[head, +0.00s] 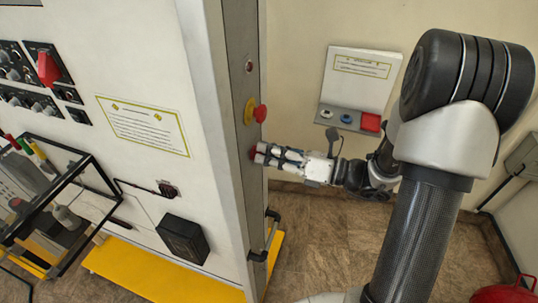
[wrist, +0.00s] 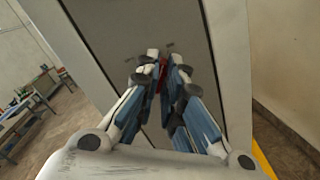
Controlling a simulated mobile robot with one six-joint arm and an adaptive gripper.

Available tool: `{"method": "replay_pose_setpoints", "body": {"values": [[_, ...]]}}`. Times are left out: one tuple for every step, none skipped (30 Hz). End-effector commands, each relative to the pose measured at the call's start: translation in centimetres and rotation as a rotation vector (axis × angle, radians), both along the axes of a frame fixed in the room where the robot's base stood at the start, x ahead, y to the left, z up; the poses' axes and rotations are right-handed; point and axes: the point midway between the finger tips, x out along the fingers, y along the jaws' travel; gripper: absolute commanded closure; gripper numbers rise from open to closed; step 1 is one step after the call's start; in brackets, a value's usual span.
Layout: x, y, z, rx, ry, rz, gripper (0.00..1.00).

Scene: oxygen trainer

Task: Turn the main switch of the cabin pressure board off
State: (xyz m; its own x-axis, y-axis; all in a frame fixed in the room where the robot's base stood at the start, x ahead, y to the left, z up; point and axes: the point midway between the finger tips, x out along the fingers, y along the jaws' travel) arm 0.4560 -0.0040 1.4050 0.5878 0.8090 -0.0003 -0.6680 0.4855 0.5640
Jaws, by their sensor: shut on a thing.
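The main switch (head: 253,153) is a small red knob on the narrow grey side face of the tall cabinet (head: 232,90). Most of it is hidden by my fingers. My gripper (head: 263,153) comes at it from the right, roughly level, with its fingertips at the side face. In the wrist view, my gripper (wrist: 162,78) has its two fingers closed around the red switch (wrist: 162,84), and only a strip of red shows between them. The exact angle of the knob cannot be told.
A red mushroom button (head: 260,113) on a yellow base sits just above my gripper, with a small round red fitting (head: 249,66) higher up. A wall box (head: 350,118) with several buttons is behind. A black handle (head: 273,215) is below.

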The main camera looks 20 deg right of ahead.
Motion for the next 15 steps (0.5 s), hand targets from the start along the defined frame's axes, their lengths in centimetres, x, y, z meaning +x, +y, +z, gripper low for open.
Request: {"method": "replay_pose_setpoints", "body": {"values": [[-0.01, 0.0, -0.15, -0.025, -0.034, 0.0, 1.0], [-0.02, 0.01, -0.17, -0.04, -0.055, 0.0, 1.0], [-0.03, 0.02, -0.18, -0.062, -0.085, 0.0, 1.0], [-0.04, 0.03, -0.17, -0.079, -0.108, 0.0, 1.0], [-0.06, 0.04, -0.17, -0.096, -0.132, 0.0, 1.0], [-0.07, 0.05, -0.18, -0.118, -0.163, 0.0, 1.0], [-0.09, 0.06, -0.19, -0.135, -0.185, 0.0, 1.0], [-0.1, 0.07, -0.2, -0.152, -0.209, 0.0, 1.0], [-0.12, 0.09, -0.18, -0.175, -0.24, 0.0, 1.0], [-0.13, 0.09, -0.18, -0.192, -0.264, 0.0, 1.0], [-0.15, 0.11, -0.2, -0.208, -0.286, 0.0, 1.0], [-0.16, 0.12, -0.2, -0.23, -0.318, 0.0, 1.0], [-0.17, 0.13, -0.19, -0.247, -0.341, 0.0, 1.0], [-0.2, 0.14, -0.2, -0.264, -0.365, 0.0, 1.0], [-0.21, 0.15, -0.22, -0.286, -0.394, 0.0, 1.0]]}}
